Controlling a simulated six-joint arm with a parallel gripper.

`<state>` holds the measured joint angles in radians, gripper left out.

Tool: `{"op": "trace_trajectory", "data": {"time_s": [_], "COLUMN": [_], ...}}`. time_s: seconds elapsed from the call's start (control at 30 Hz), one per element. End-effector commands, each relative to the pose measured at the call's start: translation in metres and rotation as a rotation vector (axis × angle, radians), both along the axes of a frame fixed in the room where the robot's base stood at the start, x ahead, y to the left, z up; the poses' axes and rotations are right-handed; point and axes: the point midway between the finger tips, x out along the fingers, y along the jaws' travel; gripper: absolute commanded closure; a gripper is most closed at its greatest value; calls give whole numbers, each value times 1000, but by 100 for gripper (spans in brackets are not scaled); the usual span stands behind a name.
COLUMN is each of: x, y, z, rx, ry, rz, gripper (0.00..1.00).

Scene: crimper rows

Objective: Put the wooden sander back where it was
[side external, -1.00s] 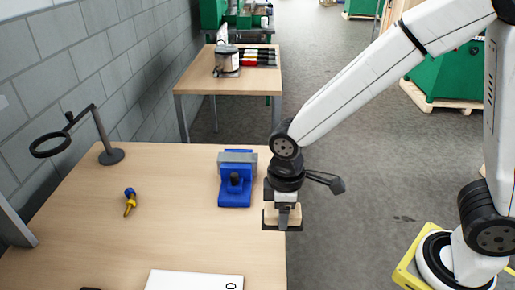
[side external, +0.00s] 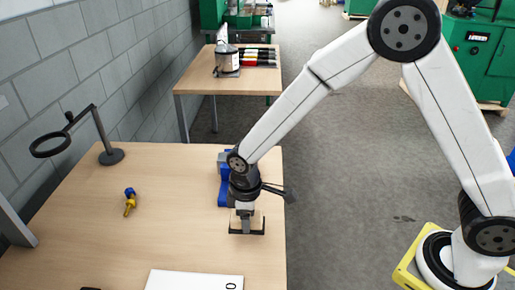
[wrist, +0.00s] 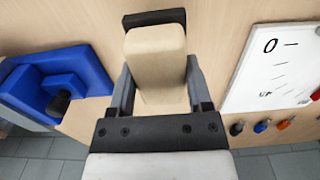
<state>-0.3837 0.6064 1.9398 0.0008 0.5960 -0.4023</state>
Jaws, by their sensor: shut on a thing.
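The wooden sander, a pale wood block on a dark base, shows in the wrist view (wrist: 156,55) between my gripper's fingers (wrist: 160,88). In the side view the sander (side external: 259,224) is at the lower end of my arm, over the right part of the table, in front of the blue vise. My gripper (side external: 246,218) is shut on the sander's block. The dark base looks close to the tabletop, but I cannot tell whether it touches.
The blue vise (side external: 223,190) stands just behind, partly hidden by my arm. A white board (side external: 194,280) lies at the front. A yellow and blue tool (side external: 130,203) and a magnifier lamp (side external: 111,156) are to the left. The middle of the table (side external: 170,225) is clear.

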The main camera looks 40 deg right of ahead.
Motion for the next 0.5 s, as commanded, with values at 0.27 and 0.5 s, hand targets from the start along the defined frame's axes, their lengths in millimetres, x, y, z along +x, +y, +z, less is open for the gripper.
{"op": "trace_trajectory", "data": {"time_s": [0.27, 0.5], "x": [2, 6], "y": [1, 2], "z": [-2, -22], "rx": [1, -1], "ry": [-1, 3], "rz": [0, 0], "gripper": [91, 91]}}
